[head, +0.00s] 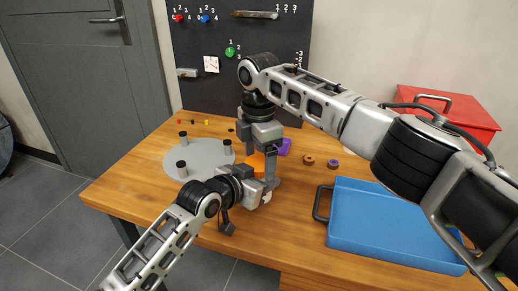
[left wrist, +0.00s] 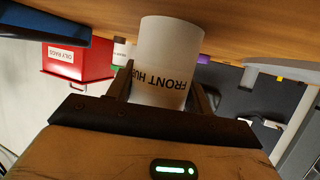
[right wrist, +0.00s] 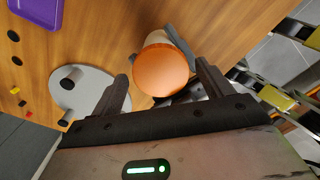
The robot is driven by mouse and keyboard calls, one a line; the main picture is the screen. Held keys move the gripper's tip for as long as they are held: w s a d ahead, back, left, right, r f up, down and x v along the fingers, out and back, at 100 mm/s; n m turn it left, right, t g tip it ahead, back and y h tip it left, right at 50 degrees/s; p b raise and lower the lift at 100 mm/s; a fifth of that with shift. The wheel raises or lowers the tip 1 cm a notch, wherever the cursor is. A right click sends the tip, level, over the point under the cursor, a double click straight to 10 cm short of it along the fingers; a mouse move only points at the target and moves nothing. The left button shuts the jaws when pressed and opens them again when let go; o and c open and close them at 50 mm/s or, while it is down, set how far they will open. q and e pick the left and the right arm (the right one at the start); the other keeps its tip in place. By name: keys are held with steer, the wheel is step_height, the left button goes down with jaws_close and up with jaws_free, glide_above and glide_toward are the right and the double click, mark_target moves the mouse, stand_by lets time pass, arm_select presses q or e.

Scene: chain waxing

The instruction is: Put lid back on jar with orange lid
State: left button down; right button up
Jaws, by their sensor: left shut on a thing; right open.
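A white jar (left wrist: 165,60) labelled FRONT HUB is held between the fingers of my left gripper (left wrist: 162,95). Its lid end is hidden in the left wrist view. The orange lid (right wrist: 160,70) shows as a round disc at the jar's end in the right wrist view, with the white jar wall partly visible behind it. I cannot tell whether it is fully seated. In the head view the orange lid (head: 257,162) is partly covered by my grippers. My right gripper (right wrist: 163,85) is open above the jar, with its fingers on either side of the lid.
A grey round plate (head: 198,157) with black pegs lies left on the wooden table. A blue tray (head: 390,225) lies right. A red box (head: 450,117) stands at the back right. A purple item (head: 284,147) and brown rings (head: 308,160) lie behind the grippers.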

steer(key=c, duration=1)
steer(key=m, duration=0.3)
steer(key=shift+c, duration=0.2)
steer(key=o, duration=1.1)
steer(key=shift+r, duration=0.1)
